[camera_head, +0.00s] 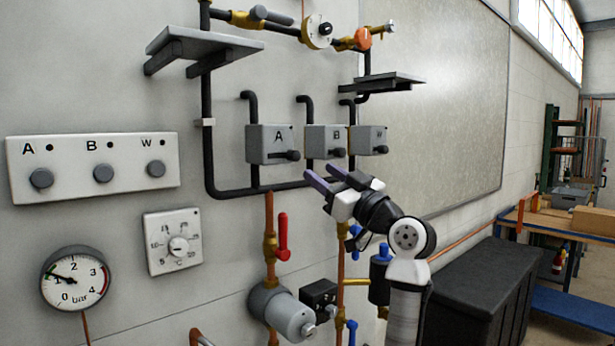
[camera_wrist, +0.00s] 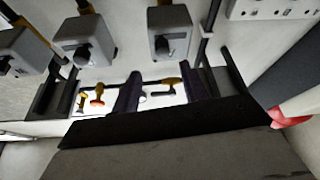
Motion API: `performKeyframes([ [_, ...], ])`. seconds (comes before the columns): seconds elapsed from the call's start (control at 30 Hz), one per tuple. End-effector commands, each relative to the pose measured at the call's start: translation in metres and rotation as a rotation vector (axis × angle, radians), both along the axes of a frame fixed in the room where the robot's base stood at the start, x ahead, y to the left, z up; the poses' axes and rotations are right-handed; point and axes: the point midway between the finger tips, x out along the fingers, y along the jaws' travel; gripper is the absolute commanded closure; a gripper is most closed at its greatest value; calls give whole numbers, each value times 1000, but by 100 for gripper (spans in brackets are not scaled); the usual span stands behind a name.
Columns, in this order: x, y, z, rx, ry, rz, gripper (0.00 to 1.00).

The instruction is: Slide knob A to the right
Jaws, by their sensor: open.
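Box A (camera_head: 270,142) is a grey wall box marked A, with a black slide knob (camera_head: 287,155) low on its front, pointing right. A box on the right in the wrist view (camera_wrist: 172,22) is likely the same one, seen upside down with a dark knob (camera_wrist: 163,45). A separate white panel also has a round grey knob under an A (camera_head: 41,178). My gripper (camera_head: 320,171) is open, its two purple fingers apart and empty, below and right of box A. The fingers also show in the wrist view (camera_wrist: 161,80). Contact with any knob is not seen.
Box B (camera_head: 325,140) and a third box (camera_head: 368,140) stand right of box A. A dark pipe (camera_head: 235,192) runs below. A shelf (camera_head: 205,44) juts out above left, another (camera_head: 385,82) above right. A red-handled valve (camera_head: 282,237) is lower left of my gripper.

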Motion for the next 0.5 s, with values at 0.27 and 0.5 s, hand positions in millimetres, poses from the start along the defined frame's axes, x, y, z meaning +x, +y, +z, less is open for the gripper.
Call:
performKeyframes([
  [0.27, -28, -23, -16, 1, -1, -1, 56],
  [0.5, -32, -26, -16, 1, 1, -1, 56],
])
